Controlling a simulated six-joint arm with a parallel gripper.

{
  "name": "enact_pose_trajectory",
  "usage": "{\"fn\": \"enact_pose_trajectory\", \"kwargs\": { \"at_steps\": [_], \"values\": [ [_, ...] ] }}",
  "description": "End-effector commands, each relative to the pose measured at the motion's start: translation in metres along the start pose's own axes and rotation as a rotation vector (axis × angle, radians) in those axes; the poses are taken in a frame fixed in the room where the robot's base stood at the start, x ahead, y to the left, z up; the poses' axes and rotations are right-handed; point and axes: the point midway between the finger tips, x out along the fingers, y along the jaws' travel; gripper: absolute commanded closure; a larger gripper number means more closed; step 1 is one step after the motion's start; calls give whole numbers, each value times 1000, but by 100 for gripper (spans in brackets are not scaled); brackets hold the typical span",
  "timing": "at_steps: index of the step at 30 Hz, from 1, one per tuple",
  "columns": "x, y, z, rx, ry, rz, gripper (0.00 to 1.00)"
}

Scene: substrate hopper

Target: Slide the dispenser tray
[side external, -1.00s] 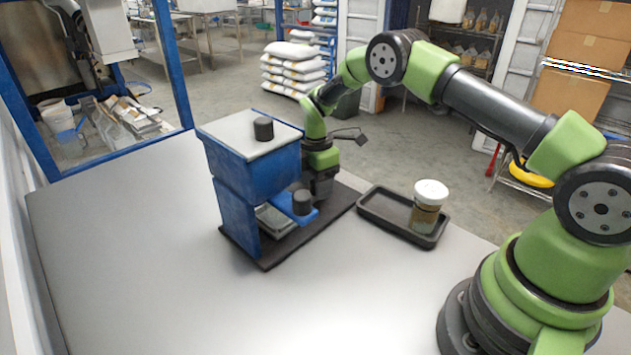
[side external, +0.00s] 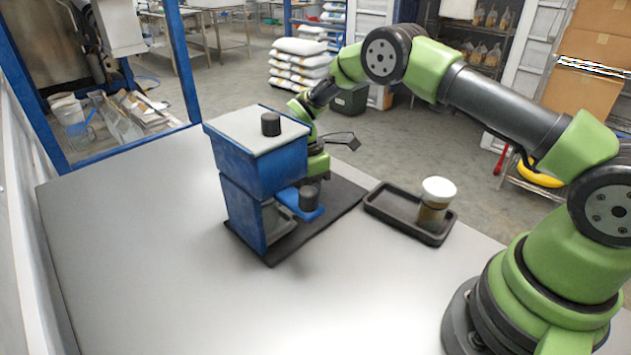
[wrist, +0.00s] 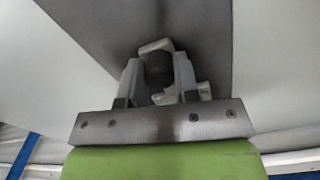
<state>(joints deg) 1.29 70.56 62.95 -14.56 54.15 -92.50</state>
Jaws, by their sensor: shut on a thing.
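The blue hopper (side external: 262,155) stands upright on a dark mat, with a grey lid and a black knob on top. Below it, the blue dispenser tray (side external: 312,213) sticks out to the right and carries a black knob (side external: 309,195). My gripper is behind the hopper's right side in the side view, with its fingers largely hidden. In the wrist view my gripper (wrist: 157,85) has its two grey fingers on either side of a dark piece, which seems to be part of the tray. Its contact points are hard to make out.
A black shallow tray (side external: 386,204) with a white-lidded jar (side external: 436,204) stands on the table to the right. The dark mat (side external: 347,195) lies under the hopper. The grey table (side external: 150,250) is clear at left and front.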

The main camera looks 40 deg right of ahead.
Motion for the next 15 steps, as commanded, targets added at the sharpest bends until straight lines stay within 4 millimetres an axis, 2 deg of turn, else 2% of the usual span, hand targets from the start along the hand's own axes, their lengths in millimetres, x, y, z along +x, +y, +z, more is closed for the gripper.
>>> {"fn": "enact_pose_trajectory", "kwargs": {
  "at_steps": [6, 7, 9, 10, 15],
  "values": [
    [0, -1, -3, 1, 5, -2, 100],
    [0, -1, -3, 1, 5, -3, 66],
    [0, -1, -2, 1, 5, -3, 50],
    [0, -1, -2, 1, 5, -3, 45],
    [0, 0, -2, 1, 3, -2, 45]
  ]
}}
